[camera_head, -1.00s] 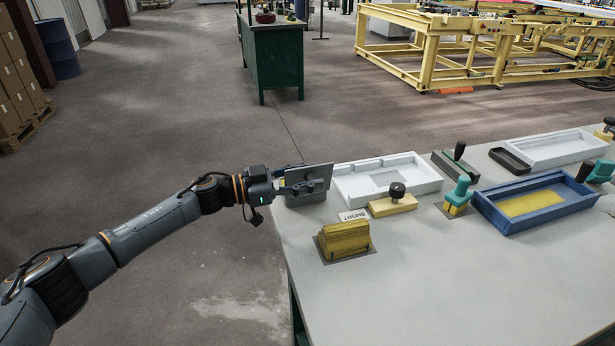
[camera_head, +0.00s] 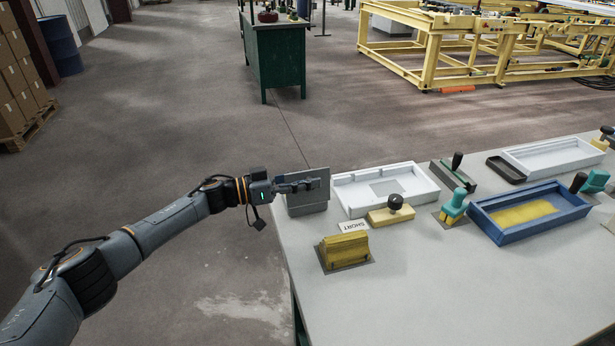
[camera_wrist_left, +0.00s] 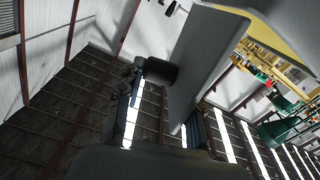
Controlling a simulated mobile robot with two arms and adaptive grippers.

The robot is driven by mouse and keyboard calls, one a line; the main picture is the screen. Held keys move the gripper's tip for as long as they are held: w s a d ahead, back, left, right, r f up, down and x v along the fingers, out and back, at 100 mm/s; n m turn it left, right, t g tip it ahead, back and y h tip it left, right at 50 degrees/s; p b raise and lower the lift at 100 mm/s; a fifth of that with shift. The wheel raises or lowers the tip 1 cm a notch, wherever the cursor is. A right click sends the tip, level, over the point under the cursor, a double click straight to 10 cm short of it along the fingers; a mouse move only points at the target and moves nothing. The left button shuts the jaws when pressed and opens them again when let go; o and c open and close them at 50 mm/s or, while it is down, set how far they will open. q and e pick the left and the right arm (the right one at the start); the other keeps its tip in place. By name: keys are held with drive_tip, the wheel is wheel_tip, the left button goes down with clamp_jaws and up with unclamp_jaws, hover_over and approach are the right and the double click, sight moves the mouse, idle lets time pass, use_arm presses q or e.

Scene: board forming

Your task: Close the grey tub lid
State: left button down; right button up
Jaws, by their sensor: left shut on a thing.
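The grey lid (camera_head: 312,173) stands steeply raised at the left end of the table. A grey part below my fingers (camera_head: 307,207) looks like the tub's side; my fingers hide the join and I cannot see inside. My left gripper (camera_head: 318,184) reaches in from the left across the front of the lid and is shut on it. In the left wrist view a large grey panel (camera_wrist_left: 205,55), apparently the lid, rises beside a dark finger (camera_wrist_left: 160,71). My right gripper is not in view.
A white tray (camera_head: 428,190), a yellow block with a black knob (camera_head: 388,217), a yellow holder (camera_head: 345,250) and a SHORT label (camera_head: 352,226) are close to the right. A blue tray (camera_head: 492,229) lies further right. The table's front (camera_head: 430,300) is clear.

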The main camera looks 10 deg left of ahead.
use_arm(q)
drive_tip(key=shift+w+a+n, duration=0.25)
drive_tip(key=shift+w+n, duration=0.6)
drive_tip(key=shift+n, duration=0.45)
drive_tip(key=c, duration=1)
unclamp_jaws()
drive_tip(key=v, duration=1.2)
drive_tip(key=shift+w, duration=0.1)
